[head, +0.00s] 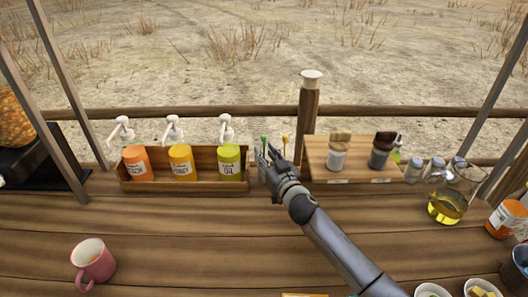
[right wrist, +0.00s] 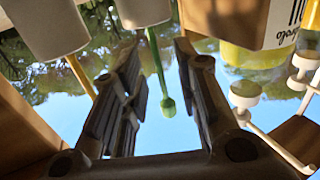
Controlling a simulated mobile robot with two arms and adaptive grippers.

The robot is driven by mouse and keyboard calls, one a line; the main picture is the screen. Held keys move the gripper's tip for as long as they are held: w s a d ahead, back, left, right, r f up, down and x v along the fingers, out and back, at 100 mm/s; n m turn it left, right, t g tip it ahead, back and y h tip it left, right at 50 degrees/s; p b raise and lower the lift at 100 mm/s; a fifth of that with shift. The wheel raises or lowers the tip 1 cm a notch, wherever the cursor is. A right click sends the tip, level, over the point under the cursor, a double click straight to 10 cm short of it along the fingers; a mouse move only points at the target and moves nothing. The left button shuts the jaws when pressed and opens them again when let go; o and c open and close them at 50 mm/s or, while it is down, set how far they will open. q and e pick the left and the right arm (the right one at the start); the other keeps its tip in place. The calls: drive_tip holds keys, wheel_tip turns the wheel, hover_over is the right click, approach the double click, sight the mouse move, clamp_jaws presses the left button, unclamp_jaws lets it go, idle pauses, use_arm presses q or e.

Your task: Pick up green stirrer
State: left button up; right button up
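The green stirrer (head: 264,142) stands upright behind my right gripper, between the bottle box and the brush rack. In the right wrist view, where things appear upside down, the green stirrer (right wrist: 158,70) runs from a pale cup (right wrist: 143,10) and ends in a rounded knob. My right gripper (head: 264,158) is open in the right wrist view (right wrist: 157,52), with the stirrer showing between its two fingers. I see no contact with either finger. In the head view the gripper hides the stirrer's lower part. My left gripper is not in view.
A yellow stirrer (head: 285,141) stands close to the right, in another cup (right wrist: 45,25). A wooden box (head: 215,188) with pump bottles is to the left. A brush rack (head: 350,180) and glass jug (head: 450,195) are to the right. The front middle counter (head: 190,250) is clear.

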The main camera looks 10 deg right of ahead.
drive_tip(key=shift+w+a, duration=0.15)
drive_tip(key=shift+w, duration=0.85)
drive_tip(key=shift+c, duration=0.2)
clamp_jaws()
